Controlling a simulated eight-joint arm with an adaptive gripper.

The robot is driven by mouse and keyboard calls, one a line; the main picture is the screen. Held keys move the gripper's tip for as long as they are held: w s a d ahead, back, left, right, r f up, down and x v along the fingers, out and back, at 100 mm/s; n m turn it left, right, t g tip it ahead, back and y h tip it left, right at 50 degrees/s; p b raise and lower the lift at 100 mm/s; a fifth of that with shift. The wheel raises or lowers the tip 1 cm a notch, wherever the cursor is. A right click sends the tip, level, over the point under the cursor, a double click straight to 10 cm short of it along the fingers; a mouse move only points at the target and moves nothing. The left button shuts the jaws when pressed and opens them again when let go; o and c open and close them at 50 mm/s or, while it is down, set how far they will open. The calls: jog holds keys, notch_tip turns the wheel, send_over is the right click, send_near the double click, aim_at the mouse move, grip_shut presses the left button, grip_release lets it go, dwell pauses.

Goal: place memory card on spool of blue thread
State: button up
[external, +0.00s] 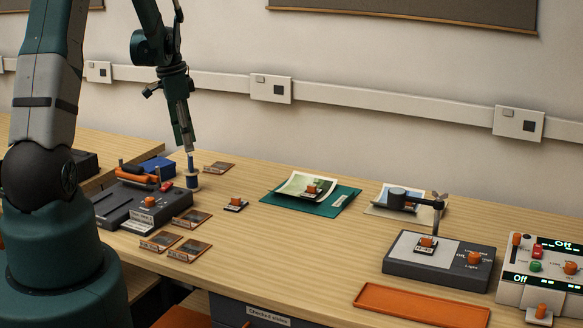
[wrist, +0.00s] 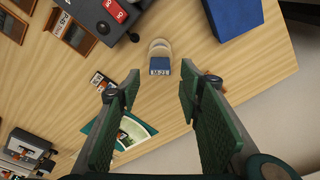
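The spool (external: 192,182) stands upright on the table near the back left, with pale flanges; a pale round flange (wrist: 160,44) shows in the wrist view. A small blue block with a pale patterned end (wrist: 160,66) shows at the spool, and a narrow blue piece (external: 190,161) rises above it in the external view. It may be the memory card; I cannot tell it clearly from the blue thread. My gripper (external: 188,150) points down right above the spool. In the wrist view my gripper (wrist: 160,84) has its green fingers wide apart, with nothing pinched between them.
A dark grey device (external: 138,207) with orange and red parts stands left of the spool. A blue box (external: 158,167) is behind it. Several framed slides (external: 192,218) lie nearby. A teal folder (external: 335,203) and an orange tray (external: 420,304) are to the right.

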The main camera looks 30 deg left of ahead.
notch_tip(320, 180, up, 6)
jog(key=shift+s+a+r, duration=0.2)
jog(key=shift+s+a, duration=0.15)
jog(key=shift+r, duration=0.1)
dwell(0.8)
jog(key=s+d+r+n+t+y, duration=0.15)
jog(key=s+d+r+n, duration=0.25)
jog(key=s+d+r, duration=0.9)
jog(key=s+d+r+n+t, duration=0.2)
jog(key=s+d, duration=0.2)
jog(key=s, duration=0.4)
jog(key=s+d+r+n+t, duration=0.2)
jog(key=s+d+r+n, duration=0.1)
jog(key=s, duration=0.5)
jog(key=shift+d, duration=0.65)
jog(key=shift+f+t, duration=0.2)
jog(key=shift+t, duration=0.05)
notch_tip(320, 180, down, 5)
jog(key=b, duration=0.4)
jog(key=shift+r+b, duration=0.15)
jog(key=shift+b, duration=0.2)
